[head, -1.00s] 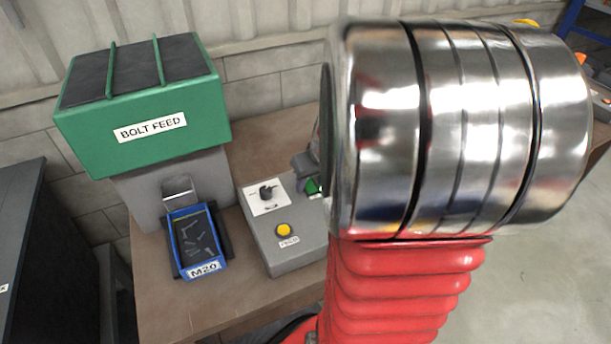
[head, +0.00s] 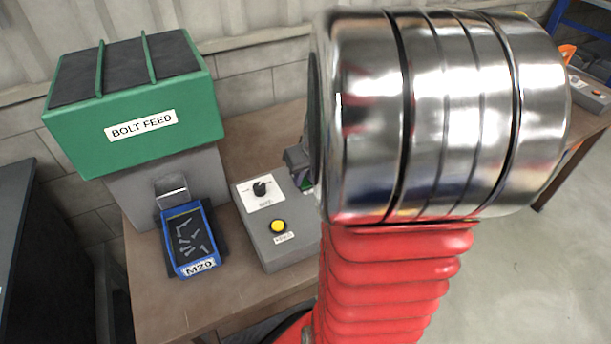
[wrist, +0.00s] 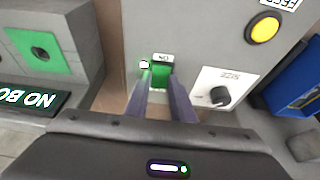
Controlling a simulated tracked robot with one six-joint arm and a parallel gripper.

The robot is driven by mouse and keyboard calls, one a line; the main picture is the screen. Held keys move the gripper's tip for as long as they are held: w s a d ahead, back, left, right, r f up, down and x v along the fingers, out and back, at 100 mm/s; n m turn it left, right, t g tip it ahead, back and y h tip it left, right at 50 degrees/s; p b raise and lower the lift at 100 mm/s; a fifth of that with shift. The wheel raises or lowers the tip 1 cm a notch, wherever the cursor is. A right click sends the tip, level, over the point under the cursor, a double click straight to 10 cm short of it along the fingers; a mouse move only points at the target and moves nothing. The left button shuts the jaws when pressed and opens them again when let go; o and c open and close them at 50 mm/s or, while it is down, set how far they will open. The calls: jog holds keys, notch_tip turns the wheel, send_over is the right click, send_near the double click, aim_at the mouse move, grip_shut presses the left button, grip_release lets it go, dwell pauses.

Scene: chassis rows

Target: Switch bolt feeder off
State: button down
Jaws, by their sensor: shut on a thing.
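The bolt feeder (head: 120,105) is a green hopper labelled BOLT FEED on a grey stand. Its grey control box (head: 262,245) has a black rotary knob (head: 259,188) and a yellow button (head: 278,226). In the wrist view a small green switch (wrist: 162,72) sits beside a label that seems to read ON, with a small lit white square next to it. My gripper (wrist: 162,92) has its fingertips at the green switch, shut on it. In the head view my wrist hides most of my gripper (head: 303,172) and the switch.
A blue M20 tray (head: 168,250) with several bolts stands in front of the hopper. The brown bench (head: 150,300) has bare room at its front. In the wrist view, a grey box with a green panel (wrist: 36,48) and a black sign (wrist: 30,98) stand at the left.

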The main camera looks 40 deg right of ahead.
aim_at(307, 186)
jog(key=shift+w+d+r+g+y, duration=0.1)
jog(key=shift+w+g+y, duration=0.3)
jog(key=shift+g, duration=0.8)
jog(key=c, duration=1.5)
grip_release()
jog(key=shift+r, duration=0.1)
jog(key=r, duration=0.4)
jog(key=s+r, duration=0.1)
jog(key=r, duration=0.8)
jog(key=shift+s+a+r, duration=0.2)
jog(key=shift+s+a, duration=0.05)
jog(key=shift+s, duration=0.15)
